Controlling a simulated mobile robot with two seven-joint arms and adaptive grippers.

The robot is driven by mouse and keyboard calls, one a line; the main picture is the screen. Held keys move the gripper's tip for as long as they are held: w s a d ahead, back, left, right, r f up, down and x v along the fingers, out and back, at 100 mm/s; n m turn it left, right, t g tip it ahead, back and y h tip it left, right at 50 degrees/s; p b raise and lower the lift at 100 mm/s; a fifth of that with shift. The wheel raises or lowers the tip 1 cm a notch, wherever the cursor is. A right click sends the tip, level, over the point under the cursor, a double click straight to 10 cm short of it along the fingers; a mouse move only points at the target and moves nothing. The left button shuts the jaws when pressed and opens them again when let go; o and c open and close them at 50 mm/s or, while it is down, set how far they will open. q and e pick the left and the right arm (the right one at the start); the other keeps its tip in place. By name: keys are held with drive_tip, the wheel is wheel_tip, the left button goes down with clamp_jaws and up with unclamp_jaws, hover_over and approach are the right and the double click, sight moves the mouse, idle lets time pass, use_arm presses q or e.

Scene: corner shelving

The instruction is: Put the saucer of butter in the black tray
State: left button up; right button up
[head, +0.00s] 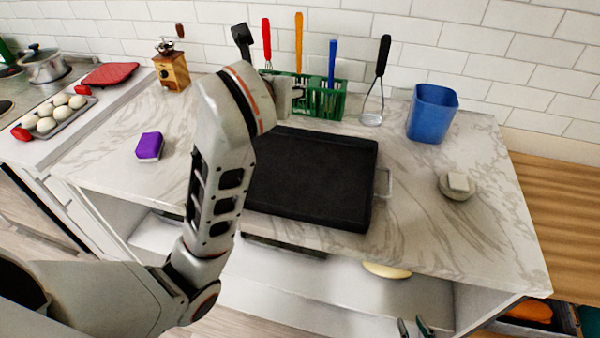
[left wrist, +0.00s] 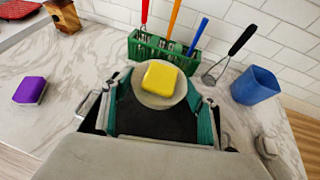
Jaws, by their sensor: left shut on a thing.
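The black tray (head: 315,180) lies flat on the marble counter; my left arm covers its left side in the head view. It also shows in the left wrist view (left wrist: 158,126). In that view my left gripper (left wrist: 160,92) is shut on the pale saucer (left wrist: 150,101), with yellow butter (left wrist: 160,78) on it. The saucer appears over the tray's far part; its height above the tray is hard to tell. My left arm hides the saucer and butter in the head view. My right gripper (head: 415,327) shows at the bottom edge, fingertips apart and empty.
A green utensil rack (head: 318,98) stands behind the tray. A blue cup (head: 432,112) and a small dish with a whitish block (head: 458,186) are to the right. A purple sponge (head: 149,146) lies left. Free counter surrounds them.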

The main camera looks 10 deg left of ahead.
use_arm(q)
drive_tip(key=shift+d, duration=0.1)
drive_tip(key=shift+f, duration=0.4)
drive_tip(key=b, duration=0.5)
hover_over(280, 172)
wheel_tip(280, 172, down, 14)
drive_tip(key=shift+f, duration=0.1)
wheel_tip(280, 172, down, 4)
drive_tip(key=shift+f+b, duration=0.15)
drive_tip(key=shift+b, duration=0.3)
drive_tip(key=shift+f, duration=0.3)
